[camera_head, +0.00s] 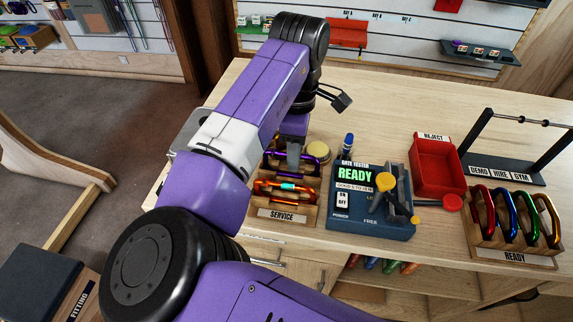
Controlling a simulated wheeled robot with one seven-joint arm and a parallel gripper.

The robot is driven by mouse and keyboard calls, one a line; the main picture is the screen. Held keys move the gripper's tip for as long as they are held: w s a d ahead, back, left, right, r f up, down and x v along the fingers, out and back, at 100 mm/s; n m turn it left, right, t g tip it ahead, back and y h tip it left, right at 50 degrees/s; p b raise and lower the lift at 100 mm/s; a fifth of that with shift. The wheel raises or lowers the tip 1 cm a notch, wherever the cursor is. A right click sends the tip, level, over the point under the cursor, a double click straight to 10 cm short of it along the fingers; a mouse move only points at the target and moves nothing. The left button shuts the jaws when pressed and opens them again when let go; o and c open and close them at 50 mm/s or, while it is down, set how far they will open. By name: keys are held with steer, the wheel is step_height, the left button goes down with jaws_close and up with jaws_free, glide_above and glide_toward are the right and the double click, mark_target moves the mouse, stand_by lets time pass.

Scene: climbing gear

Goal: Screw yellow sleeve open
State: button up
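The wooden service rack (303,217) stands at the left of the bench and holds several carabiners. An orange-red carabiner with a teal band (289,186) lies in its front part, and a purple one (271,158) is farther back. I cannot make out a yellow sleeve on any of them. My gripper (293,158) points down over the back of the rack, close to the carabiners. Its fingertips are small and partly hidden, so I cannot tell whether they are open or touch anything.
A pale yellow round thing (318,151) sits beside my gripper.

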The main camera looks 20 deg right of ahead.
steer(key=shift+r+p, duration=1.4)
steer(key=shift+r, duration=0.05)
steer(key=shift+s+a+p, duration=0.55)
steer(key=shift+s+a, duration=0.15)
steer(key=shift+s, duration=0.25)
steer(key=shift+f, duration=0.2)
steer(key=shift+w+d+f+b, duration=0.1)
steer(key=shift+w+f+b, duration=0.15)
steer(key=shift+f, duration=0.4)
steer(key=shift+w+d+f+b, duration=0.15)
steer(key=shift+f+b, duration=0.15)
steer(key=shift+f, duration=0.35)
steer(key=shift+a, duration=0.1)
steer(key=shift+w+d+p, duration=0.45)
steer(key=shift+w+d, duration=0.05)
steer(key=shift+w, duration=0.1)
steer(key=shift+r, duration=0.15)
